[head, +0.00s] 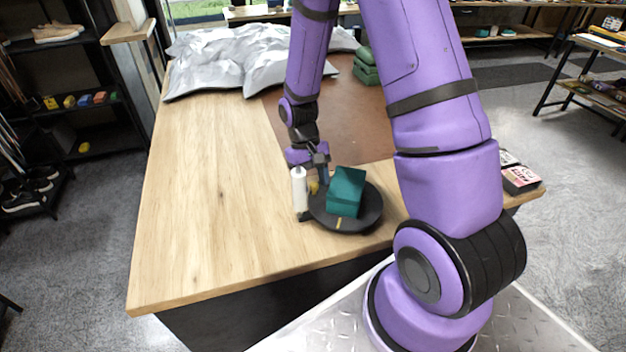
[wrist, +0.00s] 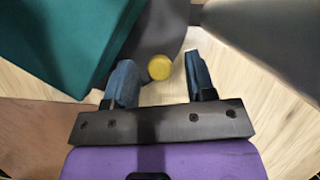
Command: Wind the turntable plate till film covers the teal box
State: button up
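The teal box (head: 346,191) sits on the black round turntable plate (head: 372,213) near the table's front edge. It also shows at the upper left of the wrist view (wrist: 65,40). A yellow knob (head: 314,187) is at the plate's left rim. A white upright film roll (head: 299,188) stands just left of the plate. I see no film on the box's visible faces. My gripper (head: 321,172) is at the plate's far left side. In the wrist view, its blue fingers (wrist: 160,68) are apart, with the yellow knob (wrist: 160,67) between their tips and gaps on both sides.
The wooden table (head: 210,200) is clear on the left. Grey crumpled sheeting (head: 225,60) lies at the back left, and green boxes (head: 366,65) are stacked on a brown mat (head: 350,120). A large dark grey shape (wrist: 275,40), unclear to me, fills the wrist view's upper right.

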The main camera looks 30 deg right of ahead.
jog(key=shift+r, duration=0.1)
jog(key=v, duration=1)
jog(key=shift+w+r, duration=0.25)
jog(key=shift+c, duration=0.2)
